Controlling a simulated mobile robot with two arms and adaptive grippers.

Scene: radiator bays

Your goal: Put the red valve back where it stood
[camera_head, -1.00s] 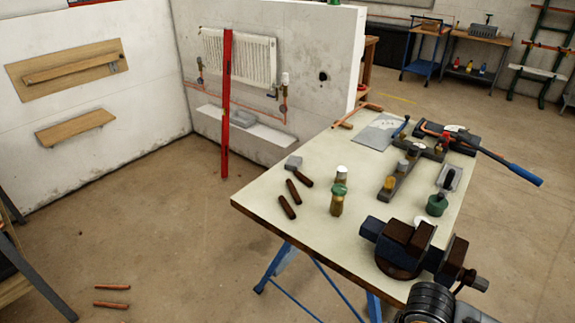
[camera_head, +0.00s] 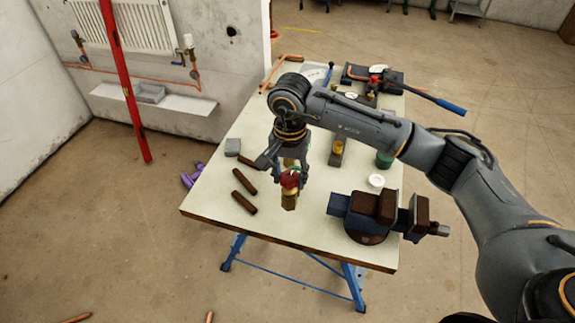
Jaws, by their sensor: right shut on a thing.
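My right gripper (camera_head: 286,167) reaches in from the right over the workbench (camera_head: 285,225), fingers pointing down. It is shut on a red valve (camera_head: 290,180) with a brass body (camera_head: 289,200), which hangs roughly upright below the fingers near the bench's front edge. I cannot tell whether its base touches the bench top. A green-topped thing shows behind it, partly hidden by the fingers. A second red-topped piece (camera_head: 377,69) is at the back of the bench. My left gripper is not in view.
A vise (camera_head: 378,212) stands right of the red valve, with a white ring (camera_head: 376,181) and green pot (camera_head: 383,159) behind. Two dark handles (camera_head: 243,203) and a grey-headed hammer (camera_head: 232,147) lie left. Purple things (camera_head: 190,179) show beside the bench's left edge.

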